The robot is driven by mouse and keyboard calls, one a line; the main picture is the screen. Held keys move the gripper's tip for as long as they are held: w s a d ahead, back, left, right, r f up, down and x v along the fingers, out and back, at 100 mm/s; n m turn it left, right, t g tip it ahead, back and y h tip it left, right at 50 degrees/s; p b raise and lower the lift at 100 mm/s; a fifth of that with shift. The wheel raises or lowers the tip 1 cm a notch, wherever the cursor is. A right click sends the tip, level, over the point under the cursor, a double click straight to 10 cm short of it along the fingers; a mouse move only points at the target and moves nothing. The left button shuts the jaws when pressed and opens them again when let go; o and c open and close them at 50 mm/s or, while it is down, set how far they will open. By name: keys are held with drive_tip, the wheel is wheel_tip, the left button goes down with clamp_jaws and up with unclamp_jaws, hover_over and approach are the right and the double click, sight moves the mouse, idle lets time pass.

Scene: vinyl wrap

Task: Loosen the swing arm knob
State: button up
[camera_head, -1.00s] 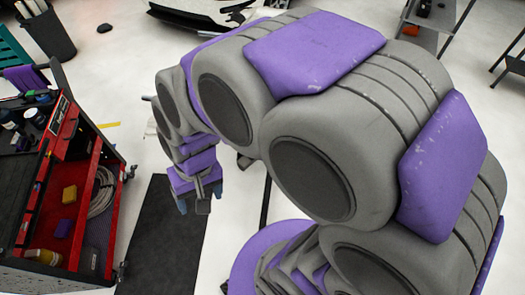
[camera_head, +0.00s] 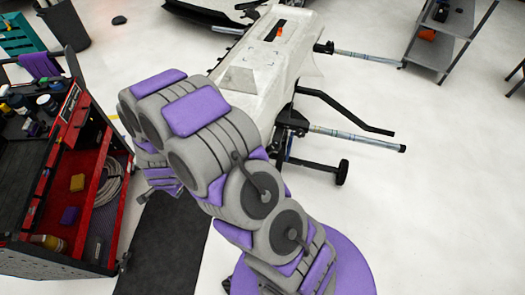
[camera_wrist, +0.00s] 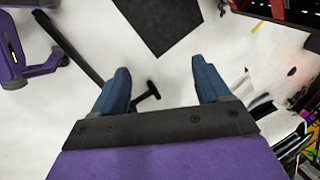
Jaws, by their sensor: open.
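A pale panel (camera_head: 265,75) rests on a stand with black and grey arms. Grey tubes (camera_head: 355,138) and a bent black arm (camera_head: 345,108) reach out to its right. I cannot pick out the swing arm knob for certain in the head view. In the wrist view, my gripper (camera_wrist: 163,84) has its two blue fingers wide apart with nothing held between them. A small black T-shaped piece (camera_wrist: 149,93) shows beyond and between the fingers, apart from them; I cannot tell if it is the knob. In the head view my arm hides the fingertips.
A red tool cart (camera_head: 62,190) stands at the left, with a black mat (camera_head: 165,240) beside it. The mat also shows in the wrist view (camera_wrist: 165,22). A grey shelf (camera_head: 450,40) is at the back right.

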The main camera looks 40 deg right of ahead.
drive_tip(key=d+f+m+h, duration=0.3)
drive_tip(key=d+f, duration=0.1)
drive_tip(key=f, duration=0.6)
drive_tip(key=m+t+h+b, duration=0.2)
drive_tip(key=t+h, duration=0.5)
drive_tip(key=h, duration=0.5)
approach(274, 149)
drive_tip(key=p+x, duration=0.1)
drive_tip(key=x, duration=0.8)
drive_tip(key=shift+w+d+p, duration=0.1)
drive_tip(key=shift+w+p, duration=0.05)
drive_tip(key=shift+p, duration=0.25)
drive_tip(key=shift+c, duration=0.4)
